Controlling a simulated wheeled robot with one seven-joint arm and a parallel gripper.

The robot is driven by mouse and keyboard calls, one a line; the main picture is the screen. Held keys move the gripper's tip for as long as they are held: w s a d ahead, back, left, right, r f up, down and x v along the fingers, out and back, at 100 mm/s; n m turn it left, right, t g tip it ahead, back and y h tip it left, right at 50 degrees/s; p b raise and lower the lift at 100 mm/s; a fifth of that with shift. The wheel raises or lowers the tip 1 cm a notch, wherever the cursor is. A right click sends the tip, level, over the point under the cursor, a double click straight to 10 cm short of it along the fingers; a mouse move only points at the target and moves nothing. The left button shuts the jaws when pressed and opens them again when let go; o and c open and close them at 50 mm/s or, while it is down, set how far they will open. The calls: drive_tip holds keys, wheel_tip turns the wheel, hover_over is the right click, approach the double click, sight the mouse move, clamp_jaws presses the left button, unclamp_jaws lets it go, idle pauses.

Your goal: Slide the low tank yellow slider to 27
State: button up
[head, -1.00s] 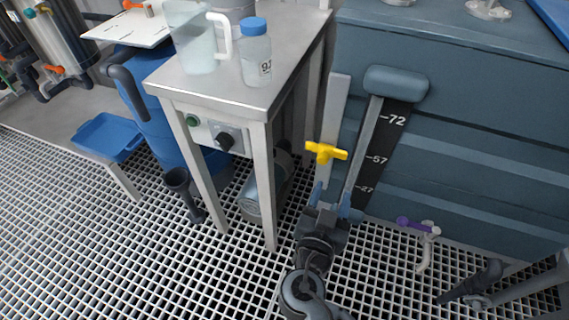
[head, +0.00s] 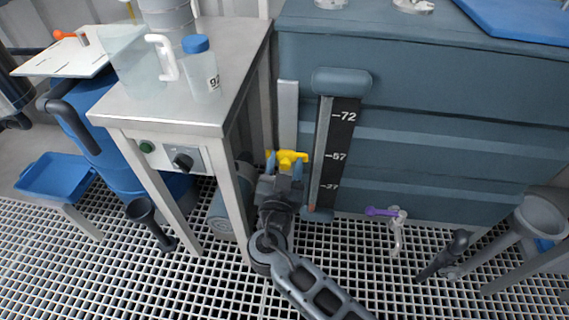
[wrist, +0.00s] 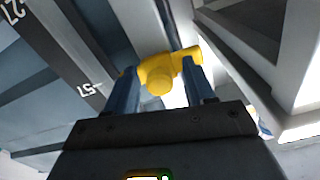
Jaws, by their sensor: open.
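The yellow slider (head: 289,157) sits on the upright rail beside the low tank's black scale (head: 335,150), level with about the 57 mark. It is well above the 27 mark. My gripper (head: 284,168) is open, with its two blue fingers pointing at the slider. In the wrist view the yellow slider (wrist: 160,75) lies between the tips of my gripper (wrist: 162,88), one finger on each side. I cannot tell whether the fingers touch it.
A steel bench (head: 185,118) with a jug (head: 133,62) and a blue-capped bottle (head: 200,68) stands close on the left. A purple-handled tap (head: 383,212) sticks out low on the right. Grated floor lies below.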

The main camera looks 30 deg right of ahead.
drive_tip(key=shift+c, duration=0.2)
clamp_jaws()
drive_tip(key=shift+f, duration=0.15)
wheel_tip(320, 180, down, 12)
drive_tip(key=b, duration=1.7)
drive_tip(key=shift+f, duration=0.2)
drive_tip(key=shift+s+f, duration=0.1)
drive_tip(key=shift+s, duration=0.05)
unclamp_jaws()
drive_tip(key=shift+o, duration=0.2)
